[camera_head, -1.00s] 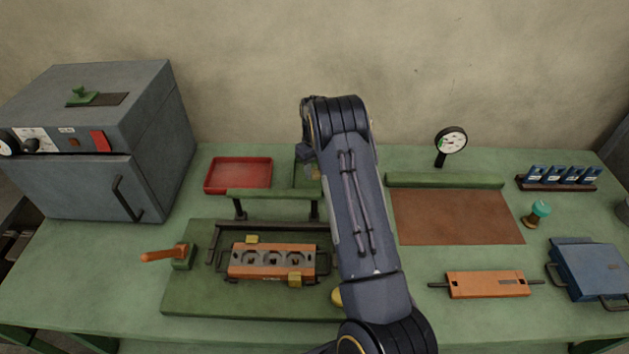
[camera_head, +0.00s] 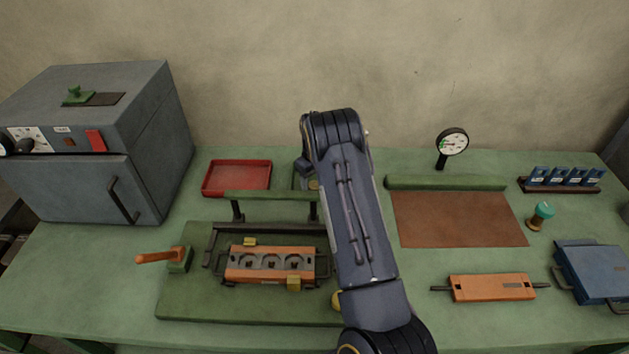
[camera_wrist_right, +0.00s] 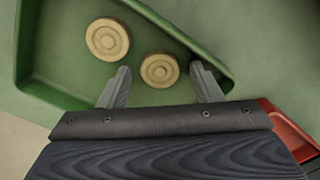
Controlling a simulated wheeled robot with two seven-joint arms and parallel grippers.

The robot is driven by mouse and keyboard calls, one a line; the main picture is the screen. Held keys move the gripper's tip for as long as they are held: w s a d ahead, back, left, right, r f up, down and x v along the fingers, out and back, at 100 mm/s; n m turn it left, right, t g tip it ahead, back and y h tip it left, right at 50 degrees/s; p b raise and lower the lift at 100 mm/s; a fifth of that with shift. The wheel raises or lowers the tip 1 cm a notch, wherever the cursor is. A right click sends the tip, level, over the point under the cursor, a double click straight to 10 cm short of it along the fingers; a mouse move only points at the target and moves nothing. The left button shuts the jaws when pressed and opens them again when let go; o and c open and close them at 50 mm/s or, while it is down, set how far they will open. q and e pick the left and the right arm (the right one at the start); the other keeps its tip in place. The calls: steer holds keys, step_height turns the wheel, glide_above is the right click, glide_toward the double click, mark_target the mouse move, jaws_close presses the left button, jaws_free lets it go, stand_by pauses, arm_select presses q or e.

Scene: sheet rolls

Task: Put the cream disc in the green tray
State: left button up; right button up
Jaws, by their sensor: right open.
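The green tray (camera_wrist_right: 24,55) fills much of the right wrist view, and its left edge shows beside my right arm in the head view (camera_head: 296,178). Two round cream discs with ringed tops lie in it. One cream disc (camera_wrist_right: 159,70) is between the fingers of my right gripper (camera_wrist_right: 160,72), with gaps on both sides. The other cream disc (camera_wrist_right: 108,39) lies to its left. The right gripper is open over the tray. In the head view it is mostly hidden by my arm, with part of a disc (camera_head: 313,184) showing. My left gripper is not in view.
A red tray (camera_head: 237,178) stands left of the green one. A green fixture (camera_head: 265,196) and an orange mould (camera_head: 270,262) are in front. A grey oven (camera_head: 100,145) is at the left. A brown mat (camera_head: 457,219) and a dial gauge (camera_head: 452,145) are right of my arm.

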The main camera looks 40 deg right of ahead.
steer(key=shift+r, duration=0.15)
step_height(320, 180, up, 12)
steer(key=p, duration=0.6)
step_height(320, 180, up, 11)
steer(key=m+t+y, duration=0.1)
steer(key=t+y, duration=0.1)
glide_above(315, 185)
steer(key=s+a, duration=0.5)
steer(key=s+a+r+t, duration=0.1)
steer(key=s+a+r, duration=0.5)
steer(key=s+a+t+y, duration=0.1)
steer(key=s+a, duration=0.7)
steer(key=s, duration=0.2)
steer(key=s+a+t, duration=0.1)
steer(key=s+a, duration=0.7)
steer(key=s, duration=0.3)
steer(key=shift+s+t+y, duration=0.15)
steer(key=shift+t+y, duration=0.15)
steer(key=shift+y, duration=0.1)
steer(key=shift+a, duration=0.1)
